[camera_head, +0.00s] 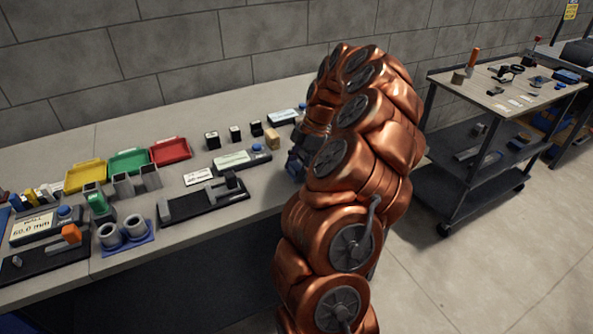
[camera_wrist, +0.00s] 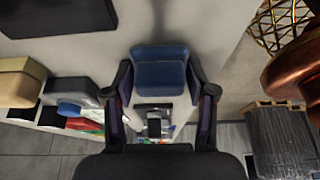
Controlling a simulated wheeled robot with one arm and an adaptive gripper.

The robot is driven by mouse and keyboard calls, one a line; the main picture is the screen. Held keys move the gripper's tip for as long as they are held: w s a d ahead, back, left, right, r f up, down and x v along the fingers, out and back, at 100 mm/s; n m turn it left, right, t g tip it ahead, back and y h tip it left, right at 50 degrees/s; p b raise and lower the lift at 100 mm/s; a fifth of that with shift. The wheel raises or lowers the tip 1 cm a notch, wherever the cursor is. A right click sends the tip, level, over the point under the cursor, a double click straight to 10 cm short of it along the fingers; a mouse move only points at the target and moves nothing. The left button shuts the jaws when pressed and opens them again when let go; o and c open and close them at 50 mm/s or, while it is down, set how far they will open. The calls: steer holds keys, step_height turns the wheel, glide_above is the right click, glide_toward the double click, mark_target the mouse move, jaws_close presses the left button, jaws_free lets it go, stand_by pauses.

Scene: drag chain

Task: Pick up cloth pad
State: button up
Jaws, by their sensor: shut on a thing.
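The cloth pad (camera_wrist: 159,58) is a dark blue block with a rounded edge, seen in the wrist view. My gripper (camera_wrist: 159,80) has one finger on each side of it and is shut on it. The pad's lower side is hidden, and I cannot tell whether it touches the worktop. In the head view my copper arm covers most of the gripper; only a dark part of it (camera_head: 295,162) shows at the bench's right end. I cannot make out the pad there.
The grey bench (camera_head: 255,192) holds yellow (camera_head: 86,175), green (camera_head: 128,162) and red (camera_head: 170,151) trays, a black fixture (camera_head: 203,203) and several small blocks. A tan block (camera_head: 272,139) stands close to my arm. A dark cart (camera_head: 470,165) stands right; floor between is clear.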

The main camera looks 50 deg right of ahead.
mark_target(293, 167)
steer(key=shift+r, duration=0.15)
steer(key=shift+r+b, duration=0.6)
steer(key=shift+r, duration=0.9)
steer(key=shift+s+a+r, duration=0.1)
steer(key=shift+s+r, duration=0.05)
steer(key=s+a+r+b, duration=0.1)
steer(key=s+a+b, duration=0.3)
steer(key=s+a, duration=0.4)
steer(key=s, duration=0.5)
steer(key=shift+a+r, duration=0.25)
steer(key=shift+a, duration=0.15)
